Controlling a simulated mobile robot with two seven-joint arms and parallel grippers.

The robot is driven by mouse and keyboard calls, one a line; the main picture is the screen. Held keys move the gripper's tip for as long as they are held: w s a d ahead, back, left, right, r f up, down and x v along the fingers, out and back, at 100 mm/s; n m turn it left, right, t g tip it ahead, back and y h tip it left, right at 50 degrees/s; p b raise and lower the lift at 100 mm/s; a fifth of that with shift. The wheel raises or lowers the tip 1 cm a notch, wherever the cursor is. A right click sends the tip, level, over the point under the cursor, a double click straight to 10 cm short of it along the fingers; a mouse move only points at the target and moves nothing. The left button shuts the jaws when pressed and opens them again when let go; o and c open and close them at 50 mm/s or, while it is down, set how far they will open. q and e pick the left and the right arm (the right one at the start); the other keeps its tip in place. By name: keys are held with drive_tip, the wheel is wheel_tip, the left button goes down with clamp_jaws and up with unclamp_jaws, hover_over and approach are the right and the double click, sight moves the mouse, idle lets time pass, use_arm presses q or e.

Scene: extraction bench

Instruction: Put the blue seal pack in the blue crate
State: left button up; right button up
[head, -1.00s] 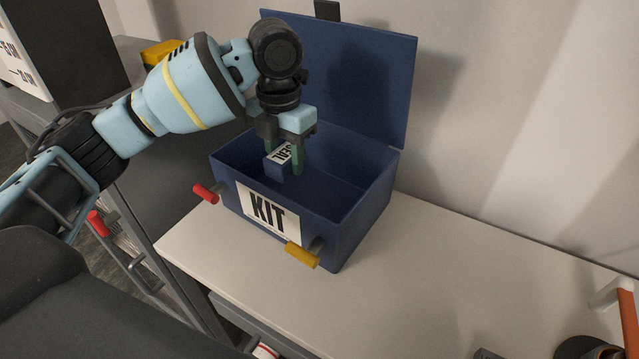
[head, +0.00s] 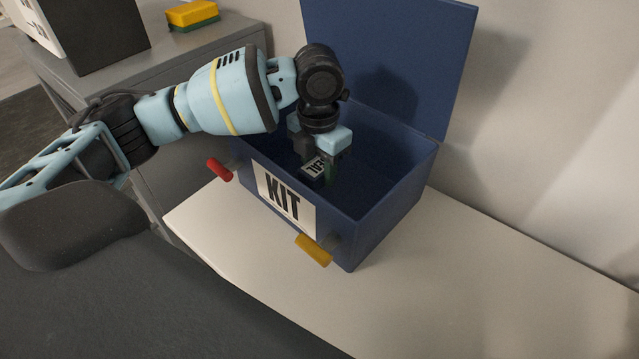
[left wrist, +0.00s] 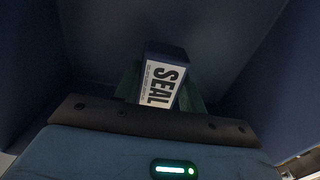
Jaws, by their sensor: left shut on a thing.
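The blue crate (head: 372,235) with a white KIT label stands on the pale bench top, its lid raised at the back. My left gripper (head: 319,172) points down inside the crate's opening, behind the front wall. It is shut on the blue seal pack (head: 314,167), whose white label shows. In the left wrist view the seal pack (left wrist: 165,80) sits between the green fingers, its SEAL label readable, with the crate's dark walls around it. I cannot tell whether the pack touches the crate floor. My right gripper is not in view.
The bench top (head: 470,270) right of the crate is clear. A yellow and green sponge (head: 192,15) lies on the grey cabinet at the back left.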

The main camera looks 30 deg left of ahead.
sight(319, 186)
use_arm(q)
drive_tip(key=shift+f, duration=2.45)
drive_tip(key=shift+f, duration=0.1)
drive_tip(key=o, duration=1.1)
wheel_tip(319, 186, up, 12)
drive_tip(key=shift+r, duration=0.1)
